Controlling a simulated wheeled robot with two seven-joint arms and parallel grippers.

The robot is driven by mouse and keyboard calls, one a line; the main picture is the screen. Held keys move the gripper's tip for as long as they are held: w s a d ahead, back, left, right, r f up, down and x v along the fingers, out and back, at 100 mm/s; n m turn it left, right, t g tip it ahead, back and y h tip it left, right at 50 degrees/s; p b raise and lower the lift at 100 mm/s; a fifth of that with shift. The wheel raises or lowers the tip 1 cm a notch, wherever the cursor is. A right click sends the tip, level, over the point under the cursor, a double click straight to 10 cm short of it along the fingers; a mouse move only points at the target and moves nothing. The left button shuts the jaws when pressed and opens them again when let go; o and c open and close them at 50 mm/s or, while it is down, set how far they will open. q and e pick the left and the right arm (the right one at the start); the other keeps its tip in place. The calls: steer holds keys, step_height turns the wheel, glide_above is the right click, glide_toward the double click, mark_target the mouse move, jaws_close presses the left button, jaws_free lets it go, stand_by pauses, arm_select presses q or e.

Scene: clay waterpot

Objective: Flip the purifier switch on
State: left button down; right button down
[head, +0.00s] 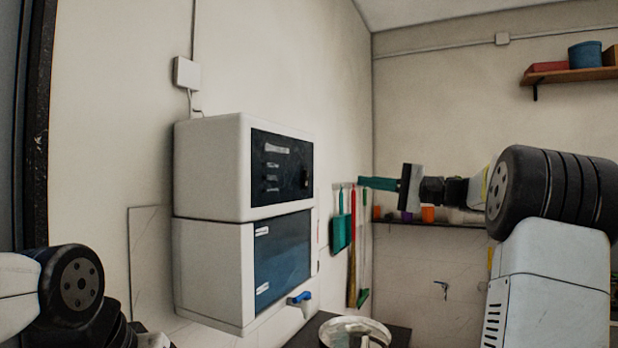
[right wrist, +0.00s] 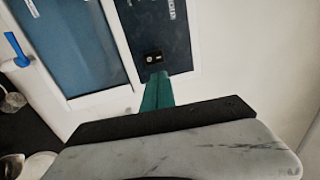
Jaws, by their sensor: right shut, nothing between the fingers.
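The white water purifier (head: 212,165) hangs on the left wall, with a dark upper panel (head: 280,165) and a blue-tinted lower door. A small dark switch (head: 304,178) sits at the right side of the upper panel; it also shows as a black block in the right wrist view (right wrist: 153,57). My right gripper (head: 361,182) has green fingers, shut and empty, pointing left toward the panel. A gap shows between it and the purifier in the head view. In the right wrist view its fingertips (right wrist: 158,75) appear just below the switch. My left gripper is out of view.
A blue-handled tap (head: 301,298) sticks out low on the purifier. A round metal-rimmed vessel (head: 354,330) stands below on a dark surface. Brushes and a red-handled tool (head: 352,245) hang behind. Shelves line the back wall. The space before the panel is clear.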

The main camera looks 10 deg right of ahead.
mark_target(308, 173)
steer(key=shift+w+f, duration=0.1)
steer(key=x, duration=1.4)
steer(key=shift+a, duration=0.15)
